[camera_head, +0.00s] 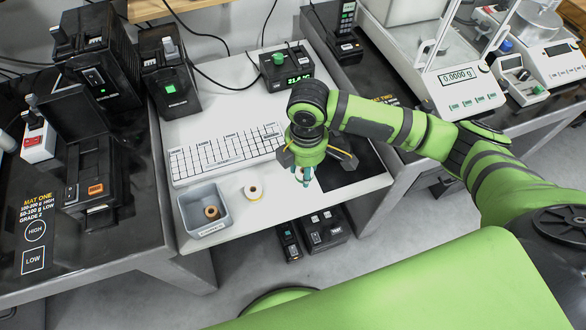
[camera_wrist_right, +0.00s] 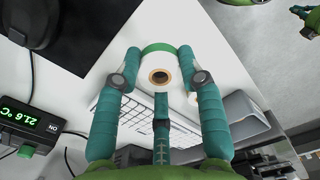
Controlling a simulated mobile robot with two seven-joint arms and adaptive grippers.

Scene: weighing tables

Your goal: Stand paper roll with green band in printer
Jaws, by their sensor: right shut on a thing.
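My right gripper (camera_head: 305,178) is low over the front right of the white table, pointing down. It is shut on the paper roll with green band, which lies between the two teal fingers in the right wrist view (camera_wrist_right: 158,48). The roll's brown core faces the camera and the green band shows along its far side. In the head view the roll is mostly hidden under the gripper. A black device with a raised lid (camera_head: 88,130), which looks like the printer, stands on the left dark table.
A grey bin (camera_head: 190,205) holds a brown roll. A green-digit display (camera_head: 288,68) stands at the back. A balance (camera_head: 455,80) stands at right.

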